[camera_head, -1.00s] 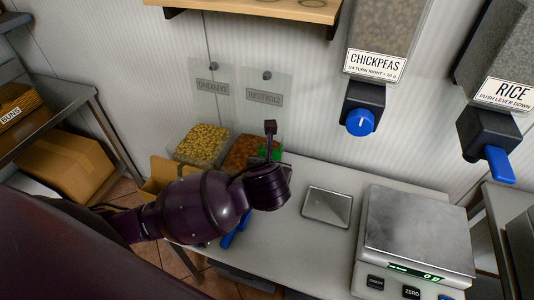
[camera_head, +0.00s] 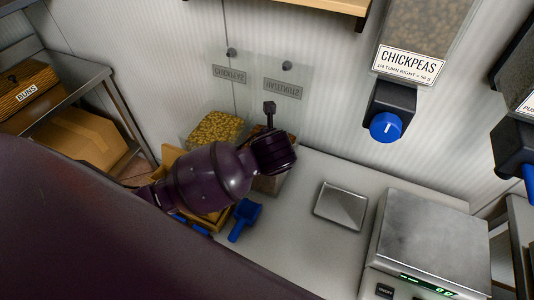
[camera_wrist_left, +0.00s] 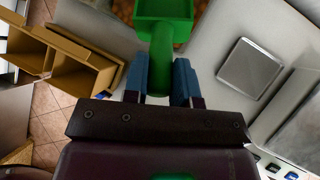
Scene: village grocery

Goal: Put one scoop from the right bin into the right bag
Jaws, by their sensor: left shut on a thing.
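My left gripper (camera_wrist_left: 161,78) is shut on the handle of a green scoop (camera_wrist_left: 165,12). The part of the scoop bowl in the wrist view looks empty; its front is cut off at the top edge. In the head view my wrist covers the scoop and most of the right bin (camera_head: 270,184), labelled hazelnuts. Brown contents (camera_wrist_left: 124,8) show beside the scoop in the wrist view. Two tan open-topped containers side by side, perhaps the bags (camera_wrist_left: 88,67), stand left in the wrist view. My arm partly hides them in the head view. My right gripper is not in view.
The left bin (camera_head: 214,128) holds chickpeas. A blue scoop (camera_head: 243,218) lies on the counter in front of the bins. A metal tray (camera_head: 341,206) and a scale (camera_head: 430,245) stand to the right. A chickpea dispenser (camera_head: 390,110) hangs above. Counter around the tray is clear.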

